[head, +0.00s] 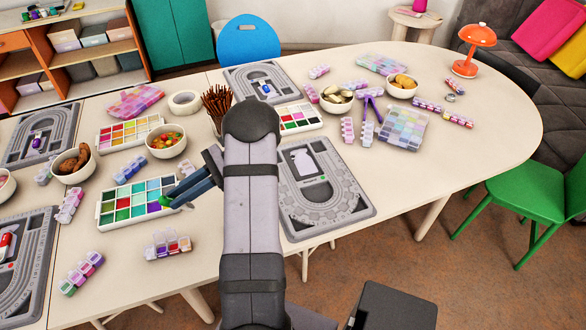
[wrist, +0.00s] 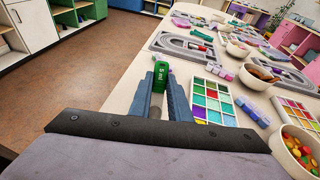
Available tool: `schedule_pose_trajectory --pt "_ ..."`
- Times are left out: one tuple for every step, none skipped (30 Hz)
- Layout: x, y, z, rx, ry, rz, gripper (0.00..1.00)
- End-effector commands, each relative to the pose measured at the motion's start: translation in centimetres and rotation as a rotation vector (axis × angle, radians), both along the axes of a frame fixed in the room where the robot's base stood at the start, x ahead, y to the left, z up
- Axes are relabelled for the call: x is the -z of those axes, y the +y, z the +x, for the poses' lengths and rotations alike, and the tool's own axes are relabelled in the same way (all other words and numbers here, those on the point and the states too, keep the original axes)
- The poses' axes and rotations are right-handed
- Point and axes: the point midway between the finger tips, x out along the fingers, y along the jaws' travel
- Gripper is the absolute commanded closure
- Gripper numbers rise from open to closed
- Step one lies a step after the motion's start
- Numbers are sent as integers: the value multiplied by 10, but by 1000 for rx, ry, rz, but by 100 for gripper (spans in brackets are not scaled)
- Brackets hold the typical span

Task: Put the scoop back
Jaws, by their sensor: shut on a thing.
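My gripper (head: 172,197) is shut on a small green scoop (wrist: 160,74), which has white lettering on it in the wrist view. In the head view the green scoop (head: 164,201) shows only in part at the fingertips, by the right edge of a bead tray. A grey bead board (head: 333,214) lies to the right of my arm, with a white scoop-shaped area (head: 303,161) in its dark recess. Other grey boards hold a blue scoop (head: 265,88), a purple scoop (head: 38,142) and a red scoop (head: 5,242).
A colour-sorted bead tray (head: 101,217) lies beside the gripper, with a bowl of candies (head: 166,141) behind it. A pencil cup (head: 215,126) stands behind my arm. Small bead boxes (head: 167,246) are scattered about. Bare table lies right of the near board.

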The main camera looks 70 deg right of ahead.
Motion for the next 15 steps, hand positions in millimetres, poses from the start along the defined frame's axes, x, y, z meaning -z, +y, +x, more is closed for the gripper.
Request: schedule_pose_trajectory --pt "-9 -21 -7 32 19 -42 100" --pt "-13 -32 -12 42 34 -61 100" --pt "-18 -45 -21 48 56 -88 100" --pt "-20 -55 -29 47 74 -108 100" --pt "-21 -65 -36 46 91 -128 100" --pt "-19 -77 -45 42 110 -150 100" --pt "-16 -86 -51 41 124 -166 100" --pt "-14 -96 -58 44 138 -182 100" --pt "-9 -111 -68 57 159 -205 100" --pt "-5 -122 -76 74 175 -220 100" --pt "-1 -134 -83 94 190 -236 100" --pt "4 -149 -92 131 213 -254 100" --pt "8 -162 -100 166 231 -268 100" --pt "12 -174 -106 205 251 -278 100" --pt "16 -190 -115 266 280 -292 100"
